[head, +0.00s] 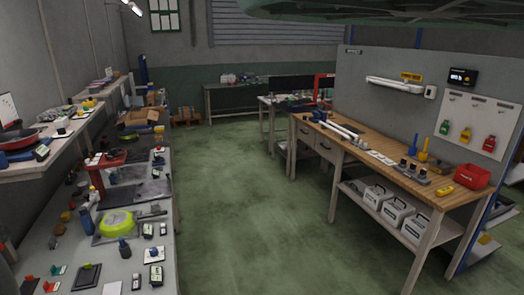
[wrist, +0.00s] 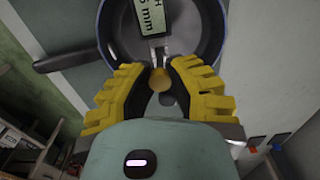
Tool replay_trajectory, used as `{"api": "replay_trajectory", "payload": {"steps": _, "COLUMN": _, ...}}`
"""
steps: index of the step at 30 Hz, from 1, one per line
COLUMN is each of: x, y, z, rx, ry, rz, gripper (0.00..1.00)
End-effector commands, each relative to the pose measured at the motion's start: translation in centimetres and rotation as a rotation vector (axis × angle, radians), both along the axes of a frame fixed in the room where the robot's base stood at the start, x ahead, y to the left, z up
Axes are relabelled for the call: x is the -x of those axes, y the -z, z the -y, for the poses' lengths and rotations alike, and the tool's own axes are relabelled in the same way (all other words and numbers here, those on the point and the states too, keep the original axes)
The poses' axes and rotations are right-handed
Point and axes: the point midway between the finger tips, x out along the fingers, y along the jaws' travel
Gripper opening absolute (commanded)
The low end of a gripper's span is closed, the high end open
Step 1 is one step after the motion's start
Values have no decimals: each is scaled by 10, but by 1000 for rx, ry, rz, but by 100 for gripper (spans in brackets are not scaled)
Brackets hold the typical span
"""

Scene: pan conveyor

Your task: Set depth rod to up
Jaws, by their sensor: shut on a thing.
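My gripper (wrist: 162,82), with yellow fingers and black pads, is shut in the wrist view. A small round brass-coloured knob (wrist: 161,79) sits between its fingertips. A narrow metal piece (wrist: 161,52) runs from the knob area toward a gauge with a readout (wrist: 152,18), on which "mm" can be read. I cannot tell whether the knob and metal piece are the depth rod, nor whether it is up or down. A dark blue pan (wrist: 105,32) with a dark handle (wrist: 68,61) is under the gauge. I cannot make out my gripper in the head view.
In the head view, a cluttered bench (head: 65,258) stands at left, with a lime-green round object (head: 117,223) and a red stand (head: 105,158). A wooden workbench (head: 440,190) with a red bin (head: 473,176) stands at right. The green floor (head: 235,200) between them is clear.

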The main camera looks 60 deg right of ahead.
Motion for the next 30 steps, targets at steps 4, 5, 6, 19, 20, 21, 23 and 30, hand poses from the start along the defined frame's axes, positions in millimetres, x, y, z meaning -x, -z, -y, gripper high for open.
{"api": "replay_trajectory", "payload": {"steps": 4, "x": 0, "y": -3, "z": 1, "rx": 0, "ry": 3, "rz": 0, "gripper": 21}}
{"api": "replay_trajectory", "payload": {"steps": 5, "x": 0, "y": -3, "z": 1, "rx": 0, "ry": 3, "rz": 0, "gripper": 24}}
{"api": "replay_trajectory", "payload": {"steps": 6, "x": 0, "y": -3, "z": 1, "rx": 0, "ry": 3, "rz": 0, "gripper": 28}}
{"api": "replay_trajectory", "payload": {"steps": 19, "x": 0, "y": -7, "z": 0, "rx": -1, "ry": 2, "rz": -1, "gripper": 37}}
{"api": "replay_trajectory", "payload": {"steps": 20, "x": 0, "y": -9, "z": 0, "rx": -1, "ry": 2, "rz": -1, "gripper": 37}}
{"api": "replay_trajectory", "payload": {"steps": 21, "x": 0, "y": -11, "z": 0, "rx": -1, "ry": 2, "rz": -1, "gripper": 37}}
{"api": "replay_trajectory", "payload": {"steps": 23, "x": 0, "y": -16, "z": 0, "rx": -1, "ry": 2, "rz": -2, "gripper": 37}}
{"api": "replay_trajectory", "payload": {"steps": 30, "x": 1, "y": -35, "z": 1, "rx": -1, "ry": 3, "rz": -3, "gripper": 37}}
